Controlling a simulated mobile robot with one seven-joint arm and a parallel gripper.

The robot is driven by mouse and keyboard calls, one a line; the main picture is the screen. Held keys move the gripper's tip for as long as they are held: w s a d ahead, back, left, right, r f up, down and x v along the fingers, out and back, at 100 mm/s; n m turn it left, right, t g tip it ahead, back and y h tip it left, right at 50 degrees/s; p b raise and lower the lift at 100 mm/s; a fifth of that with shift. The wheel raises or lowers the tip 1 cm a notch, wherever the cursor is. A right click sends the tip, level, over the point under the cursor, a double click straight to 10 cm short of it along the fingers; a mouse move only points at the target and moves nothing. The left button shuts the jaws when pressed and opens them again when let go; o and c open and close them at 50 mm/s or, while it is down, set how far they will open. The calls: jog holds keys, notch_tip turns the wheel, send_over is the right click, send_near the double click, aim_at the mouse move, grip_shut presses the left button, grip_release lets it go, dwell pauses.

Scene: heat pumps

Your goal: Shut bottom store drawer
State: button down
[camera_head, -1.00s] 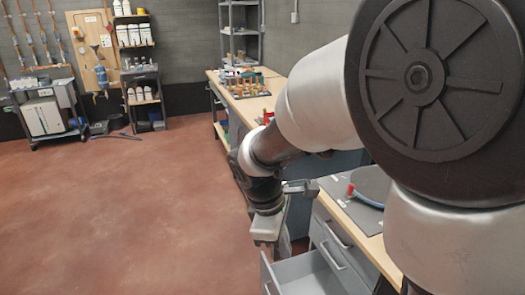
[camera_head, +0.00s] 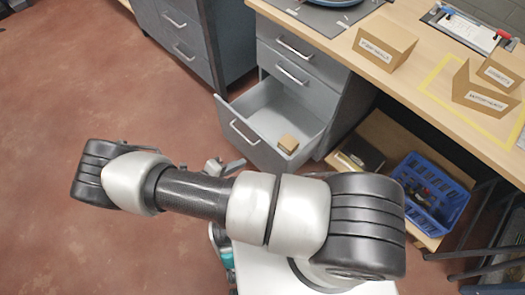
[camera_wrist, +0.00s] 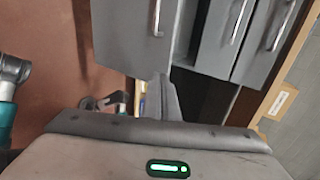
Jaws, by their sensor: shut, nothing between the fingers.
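The bottom store drawer (camera_head: 240,140) is pulled out of the grey drawer unit, with its bar handle on the front. A small cardboard box (camera_head: 288,143) lies inside it near the front right corner. In the wrist view, the drawer's grey front (camera_wrist: 125,42) and its handle fill the upper left. My gripper (camera_wrist: 160,82) is shut and empty, its fingertips just below the lower edge of that front in the picture. I cannot tell whether they touch it. In the head view my arm crosses below the drawer and largely hides the gripper.
The two drawers (camera_head: 292,74) above are shut. A wooden worktop (camera_head: 350,35) holds labelled cardboard boxes (camera_head: 384,43). A blue crate (camera_head: 432,190) stands on a low shelf at right. Another grey cabinet (camera_head: 190,40) stands further left. The red-brown floor at left is clear.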

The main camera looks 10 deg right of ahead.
jog(key=f, duration=0.1)
jog(key=b, duration=0.1)
send_near(271, 147)
notch_tip(271, 147, down, 4)
jog(key=w+d, duration=0.2)
jog(key=d, duration=0.1)
jog(key=shift+w+d+r+b, duration=0.2)
jog(key=shift+b, duration=0.1)
jog(key=shift+w+d, duration=0.3)
jog(key=shift+d, duration=0.1)
